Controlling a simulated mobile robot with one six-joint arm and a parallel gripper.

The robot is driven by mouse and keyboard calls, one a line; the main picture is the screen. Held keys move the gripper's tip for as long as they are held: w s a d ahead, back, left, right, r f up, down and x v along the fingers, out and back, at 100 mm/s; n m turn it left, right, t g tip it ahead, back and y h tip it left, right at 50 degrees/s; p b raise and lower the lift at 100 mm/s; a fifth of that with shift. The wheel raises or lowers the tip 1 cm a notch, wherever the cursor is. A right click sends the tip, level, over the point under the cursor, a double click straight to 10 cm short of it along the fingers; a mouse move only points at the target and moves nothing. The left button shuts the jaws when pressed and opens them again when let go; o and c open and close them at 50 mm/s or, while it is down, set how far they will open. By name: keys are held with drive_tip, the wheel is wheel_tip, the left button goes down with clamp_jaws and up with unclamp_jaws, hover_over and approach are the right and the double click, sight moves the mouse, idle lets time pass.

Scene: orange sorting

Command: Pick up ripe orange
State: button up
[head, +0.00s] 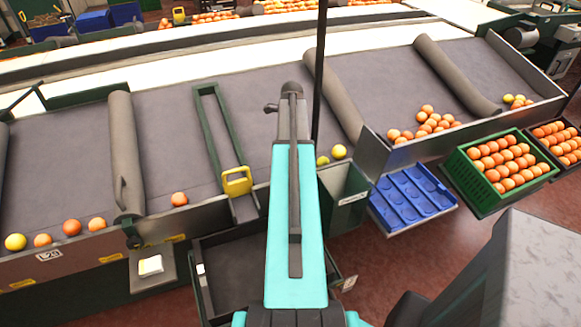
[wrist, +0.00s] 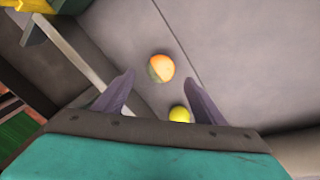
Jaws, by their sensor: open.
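In the wrist view my gripper (wrist: 159,79) is open and its two dark fingers are spread. An orange (wrist: 160,68), partly orange and partly dull yellow-green, lies on the grey surface beyond the gap between the fingertips. A yellow fruit (wrist: 180,114) shows nearer, beside the right finger. Nothing is held. In the head view my teal arm hides the fingers. A yellow fruit (head: 339,151) and a greenish one (head: 322,160) lie just right of the arm. An orange fruit (head: 179,198) lies alone to the left, at the chute's lower edge.
A green crate of oranges (head: 462,178) and a blue tray (head: 385,212) stand at the right. Grey padded dividers (head: 124,150) and a green frame with a yellow handle (head: 237,181) split the sloped surface. A dark bin (head: 205,243) sits below.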

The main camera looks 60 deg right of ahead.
drive_tip(key=shift+f, duration=0.1)
drive_tip(key=shift+w+f+p, duration=0.15)
drive_tip(key=shift+f+p, duration=1)
drive_tip(key=shift+f, duration=1.35)
drive_tip(key=c, duration=1.2)
drive_tip(key=shift+o, duration=0.2)
drive_tip(key=shift+r, duration=0.15)
drive_tip(key=shift+r+b, duration=1.4)
drive_tip(key=shift+r, duration=3.5)
